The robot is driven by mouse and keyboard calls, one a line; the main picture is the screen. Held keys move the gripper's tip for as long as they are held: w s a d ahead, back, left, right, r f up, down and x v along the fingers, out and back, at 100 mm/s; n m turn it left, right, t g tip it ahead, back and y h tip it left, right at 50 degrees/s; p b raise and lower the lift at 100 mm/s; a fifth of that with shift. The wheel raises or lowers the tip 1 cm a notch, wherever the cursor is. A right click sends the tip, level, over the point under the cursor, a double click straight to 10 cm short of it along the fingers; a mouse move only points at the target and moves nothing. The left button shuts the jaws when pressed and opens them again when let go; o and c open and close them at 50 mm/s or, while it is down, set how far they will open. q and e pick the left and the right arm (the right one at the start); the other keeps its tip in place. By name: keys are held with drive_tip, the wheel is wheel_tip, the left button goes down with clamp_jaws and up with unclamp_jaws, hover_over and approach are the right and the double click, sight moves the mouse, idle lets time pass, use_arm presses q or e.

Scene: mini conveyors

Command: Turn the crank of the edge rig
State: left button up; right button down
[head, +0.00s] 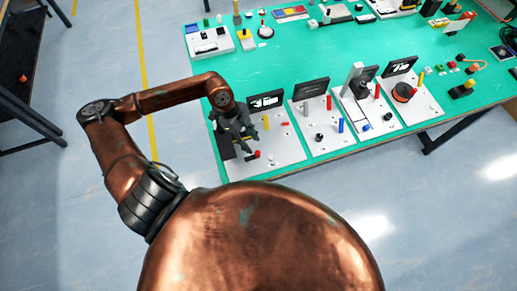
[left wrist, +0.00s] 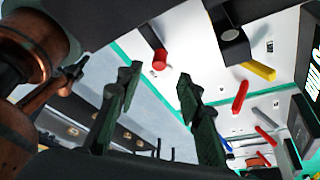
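The rig is a white board (head: 284,152) at the table's near left corner, with a black sign (head: 266,101) at its back. Its crank, a black arm with a red handle (head: 256,154), sits near the board's front edge. In the left wrist view the red handle (left wrist: 160,60) shows just beyond the gap between the fingertips, apart from them. My left gripper (head: 243,143) is over the left part of the board, beside the crank. Its two dark fingers (left wrist: 158,80) are spread and empty. My right gripper is in neither view.
The rig also carries a yellow peg (head: 266,124) and a red peg (head: 285,124). More white boards (head: 322,145) with signs and pegs stand close to its right. The green table (head: 290,60) has clear room behind them. The table's front edge runs near the crank.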

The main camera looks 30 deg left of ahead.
sight(257, 152)
use_arm(q)
drive_tip(key=shift+x, duration=3.15)
drive_tip(key=shift+c, duration=0.7)
clamp_jaws()
